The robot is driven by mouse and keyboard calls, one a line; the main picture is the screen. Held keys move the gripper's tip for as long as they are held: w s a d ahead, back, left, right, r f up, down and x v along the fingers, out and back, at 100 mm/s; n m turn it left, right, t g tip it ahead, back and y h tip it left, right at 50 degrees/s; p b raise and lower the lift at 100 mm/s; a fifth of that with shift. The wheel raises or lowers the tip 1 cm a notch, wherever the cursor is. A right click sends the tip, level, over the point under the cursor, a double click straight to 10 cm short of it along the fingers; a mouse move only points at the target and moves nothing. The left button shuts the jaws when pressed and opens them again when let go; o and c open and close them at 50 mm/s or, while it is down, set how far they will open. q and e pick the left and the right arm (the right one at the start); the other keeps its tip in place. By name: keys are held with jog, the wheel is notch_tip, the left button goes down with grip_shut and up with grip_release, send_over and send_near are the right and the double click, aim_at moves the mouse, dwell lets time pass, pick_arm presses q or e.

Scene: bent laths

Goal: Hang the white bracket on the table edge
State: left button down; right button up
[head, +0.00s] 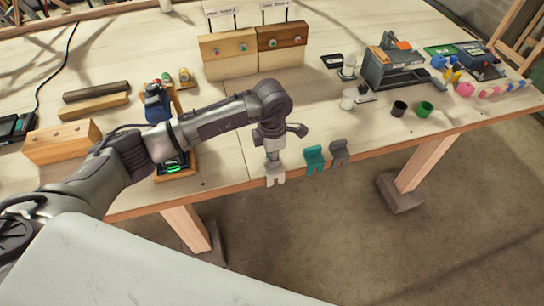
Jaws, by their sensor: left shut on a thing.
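The white bracket (275,175) is in the head view at the front edge of the wooden table (225,172). My left gripper (272,153) points down from above and is shut on the bracket's upper part. The bracket is upright, with its two lower prongs overlapping the edge in the picture. I cannot tell whether it rests on the edge or is held just off it. The gripper hides part of its top. My right gripper is not in view.
A teal bracket (315,159) and a grey bracket (340,152) sit on the same edge, just right of the white one. Wooden blocks (228,52) with signs stand behind. A black cup (399,108) and a green cup (425,108) stand at right.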

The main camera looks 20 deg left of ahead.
pick_arm(q)
jog(key=c, duration=1.1)
grip_release()
jog(key=shift+r+p, duration=2)
jog(key=shift+r, duration=1.5)
